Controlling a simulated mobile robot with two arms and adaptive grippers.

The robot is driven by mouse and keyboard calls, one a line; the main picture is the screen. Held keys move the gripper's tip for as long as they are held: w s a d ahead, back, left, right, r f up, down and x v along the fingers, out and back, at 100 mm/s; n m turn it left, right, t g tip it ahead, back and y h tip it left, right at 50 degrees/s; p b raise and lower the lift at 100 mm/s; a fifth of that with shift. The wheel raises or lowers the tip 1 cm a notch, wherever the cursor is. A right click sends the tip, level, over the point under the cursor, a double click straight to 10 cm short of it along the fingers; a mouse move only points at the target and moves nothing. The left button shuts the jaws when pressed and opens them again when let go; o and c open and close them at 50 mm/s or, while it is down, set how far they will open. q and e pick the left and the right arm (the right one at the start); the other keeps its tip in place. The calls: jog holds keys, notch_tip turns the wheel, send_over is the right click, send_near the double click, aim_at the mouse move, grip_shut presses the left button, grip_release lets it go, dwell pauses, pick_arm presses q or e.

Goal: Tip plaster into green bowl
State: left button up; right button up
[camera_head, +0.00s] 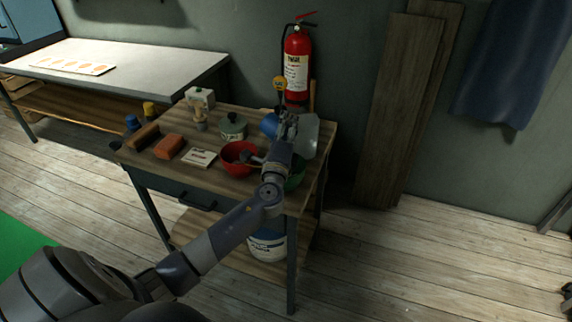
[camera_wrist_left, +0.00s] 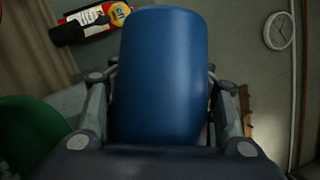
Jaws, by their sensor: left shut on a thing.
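My left gripper (camera_head: 286,124) is shut on a blue cup (camera_head: 269,125) above the back right part of the wooden worktable. In the left wrist view, the blue cup (camera_wrist_left: 163,75) fills the middle, with a finger on each side; its inside is hidden, so I cannot see any plaster. The green bowl (camera_head: 297,176) stands at the table's right side, partly hidden behind my left arm. A green curved surface, likely this bowl (camera_wrist_left: 28,140), shows at the left edge of the left wrist view. My right gripper is not in view.
A red bowl (camera_head: 236,153) sits just left of my forearm, close to the green one. A lidded pot (camera_head: 233,126), brick-red block (camera_head: 169,147), small card (camera_head: 200,158) and brush (camera_head: 199,119) stand further left. A fire extinguisher (camera_head: 296,62) hangs behind.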

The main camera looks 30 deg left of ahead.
pick_arm(q)
jog(key=shift+d, duration=0.1)
dwell(0.6)
jog(key=shift+d+r+m+t+h+b, duration=0.2)
jog(key=shift+m+t+b, duration=0.25)
jog(key=shift+m+b, duration=0.4)
jog(key=shift+d+r+m+t+h+b, duration=0.1)
jog(key=shift+d+m+t+h+b, duration=0.3)
jog(key=shift+m+b, duration=0.4)
dwell(1.3)
